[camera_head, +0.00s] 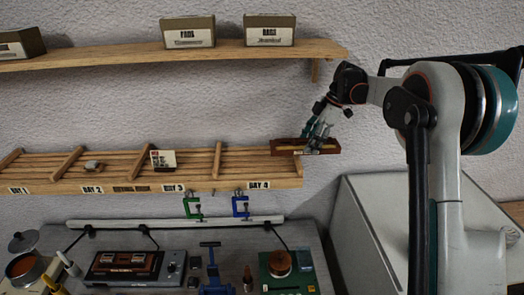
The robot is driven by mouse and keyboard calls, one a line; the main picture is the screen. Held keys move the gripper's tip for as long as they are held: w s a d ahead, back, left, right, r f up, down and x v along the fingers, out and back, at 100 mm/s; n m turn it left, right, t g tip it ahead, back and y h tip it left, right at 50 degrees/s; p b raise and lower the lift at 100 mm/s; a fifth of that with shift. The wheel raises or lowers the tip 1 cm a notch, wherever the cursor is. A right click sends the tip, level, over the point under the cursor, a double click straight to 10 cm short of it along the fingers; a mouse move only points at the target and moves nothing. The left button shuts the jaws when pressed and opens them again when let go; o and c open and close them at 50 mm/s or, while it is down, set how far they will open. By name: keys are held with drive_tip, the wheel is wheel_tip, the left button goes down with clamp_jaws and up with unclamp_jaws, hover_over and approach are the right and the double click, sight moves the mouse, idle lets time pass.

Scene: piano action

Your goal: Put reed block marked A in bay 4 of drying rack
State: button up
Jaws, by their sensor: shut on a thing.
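My gripper (318,133) is shut on a dark reddish-brown block (289,145), at the right end of the wooden drying rack (236,183). The block lies lengthwise across the picture. Its left part overlaps the far right corner of bay 4 and its right part sticks out past the rack's end. I cannot tell whether it touches the rack, and any letter on it is too small to read. The bay 4 label (258,184) is on the front rail, and the visible slats of bay 4 (250,162) look empty.
A small grey object (93,167) lies near bay 2, and a white card (163,159) stands near bay 3. Green (193,206) and blue (240,206) clamps hang below the rack. A shelf (120,54) with boxes runs above. The bench below holds several tools.

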drive_tip(key=a+p, duration=0.1)
drive_tip(key=a, duration=1.5)
drive_tip(key=shift+a+p, duration=0.2)
drive_tip(key=shift+p, duration=0.15)
drive_tip(key=shift+a, duration=0.15)
drive_tip(key=shift+f+b, duration=0.55)
drive_tip(key=shift+f, duration=1.2)
drive_tip(key=shift+f, duration=0.15)
drive_tip(key=o, duration=1.2)
drive_tip(key=shift+o, duration=0.2)
